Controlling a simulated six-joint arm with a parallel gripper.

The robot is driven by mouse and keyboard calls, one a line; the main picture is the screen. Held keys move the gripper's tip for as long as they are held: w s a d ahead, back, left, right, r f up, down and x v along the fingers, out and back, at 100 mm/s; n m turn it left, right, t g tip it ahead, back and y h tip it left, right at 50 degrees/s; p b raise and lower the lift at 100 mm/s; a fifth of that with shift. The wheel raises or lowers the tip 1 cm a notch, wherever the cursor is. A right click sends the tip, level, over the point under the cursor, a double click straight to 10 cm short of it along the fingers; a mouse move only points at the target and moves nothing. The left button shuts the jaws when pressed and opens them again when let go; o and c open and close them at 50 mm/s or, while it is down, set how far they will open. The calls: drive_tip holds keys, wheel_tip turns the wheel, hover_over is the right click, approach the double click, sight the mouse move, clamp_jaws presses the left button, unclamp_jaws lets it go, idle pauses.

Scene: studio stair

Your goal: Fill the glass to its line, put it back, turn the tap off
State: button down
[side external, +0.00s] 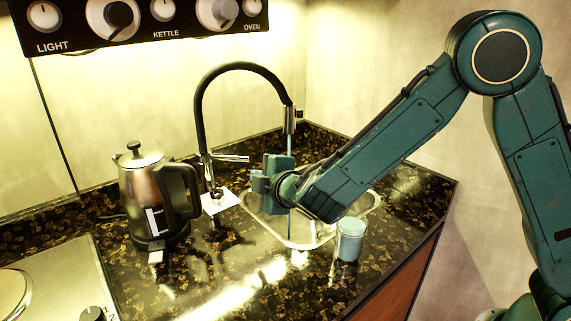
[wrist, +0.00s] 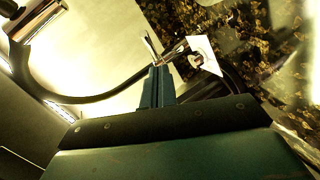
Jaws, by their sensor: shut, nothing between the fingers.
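The glass (side external: 349,240) stands upright on the counter at the front right of the sink in the side view. It holds pale blue water to near its top; I cannot make out its line. The tap (side external: 199,115) has a black arched neck, a metal spout and a metal lever (side external: 234,158). A thin blue stream (side external: 289,146) runs from the spout and shows again below my gripper. My gripper (side external: 262,181) is shut and empty over the sink, right of the lever. In the wrist view its fingers (wrist: 158,76) point towards the tap's metal fitting (wrist: 174,50); contact is unclear.
The sink (side external: 300,235) is set into a dark speckled counter (side external: 225,262). A metal kettle (side external: 143,195) stands left of the tap. A white card (side external: 219,202) lies by the tap's base. A hob (side external: 55,280) is at front left. The counter's right edge drops off beyond the glass.

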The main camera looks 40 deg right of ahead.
drive_tip(key=shift+s+a+r+n+t+y, duration=0.3)
drive_tip(key=shift+s+a+r+n+t, duration=0.15)
drive_tip(key=shift+a+n, duration=0.15)
drive_tip(key=shift+s+a+r+n+t+y, duration=0.3)
drive_tip(key=shift+s+a+n+t, duration=0.1)
drive_tip(key=shift+a+n, duration=0.2)
drive_tip(key=shift+w, duration=0.15)
approach(231, 159)
drive_tip(key=w+a, duration=0.3)
drive_tip(key=w, duration=0.1)
drive_tip(key=shift+w+d+f, duration=0.2)
drive_tip(key=shift+w+d, duration=0.3)
drive_tip(key=shift+d, duration=0.25)
drive_tip(key=shift+w+d+f, duration=0.2)
drive_tip(key=shift+w+d, duration=0.3)
drive_tip(key=shift+d, duration=0.3)
